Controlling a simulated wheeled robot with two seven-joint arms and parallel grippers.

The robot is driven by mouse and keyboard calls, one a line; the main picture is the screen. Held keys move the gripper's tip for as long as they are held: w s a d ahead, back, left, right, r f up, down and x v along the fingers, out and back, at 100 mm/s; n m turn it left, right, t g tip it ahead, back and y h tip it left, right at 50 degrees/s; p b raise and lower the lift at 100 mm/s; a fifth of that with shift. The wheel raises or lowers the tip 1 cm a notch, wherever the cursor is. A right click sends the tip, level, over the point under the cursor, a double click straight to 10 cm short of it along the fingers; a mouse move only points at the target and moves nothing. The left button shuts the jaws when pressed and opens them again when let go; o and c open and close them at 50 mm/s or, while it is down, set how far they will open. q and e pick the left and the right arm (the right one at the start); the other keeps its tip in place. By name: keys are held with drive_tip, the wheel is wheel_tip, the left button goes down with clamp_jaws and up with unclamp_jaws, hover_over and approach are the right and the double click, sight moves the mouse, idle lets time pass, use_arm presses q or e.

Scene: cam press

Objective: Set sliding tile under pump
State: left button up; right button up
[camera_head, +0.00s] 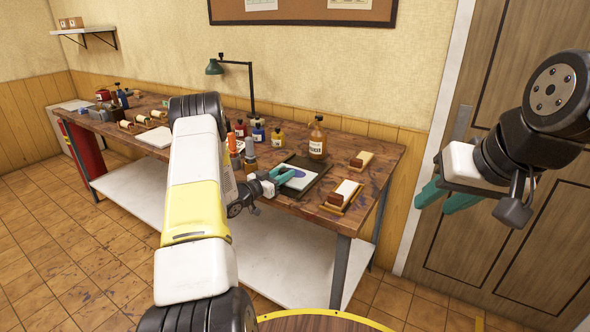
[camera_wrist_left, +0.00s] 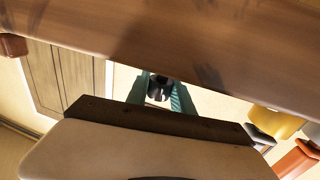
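A white tile with a blue spot (camera_head: 298,175) lies on a dark flat tray (camera_head: 314,167) near the table's front edge in the head view. I take it for the sliding tile, but cannot be sure. A brown bottle with a label (camera_head: 317,140) stands behind the tray. I cannot tell which thing is the pump. My left gripper (camera_head: 279,178) is at the tile's left side, fingers apart. In the left wrist view the gripper (camera_wrist_left: 159,95) shows spread fingers with a dark round thing seen between them. My right gripper (camera_head: 446,194) is open and empty, right of the table.
Small coloured bottles (camera_head: 258,131) stand left of the tray. Wooden-handled blocks (camera_head: 347,190) lie to its right. The wooden table (camera_head: 385,150) ends at the right, before a door (camera_head: 500,240).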

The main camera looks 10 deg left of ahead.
use_arm(q)
clamp_jaws()
idle(1.1)
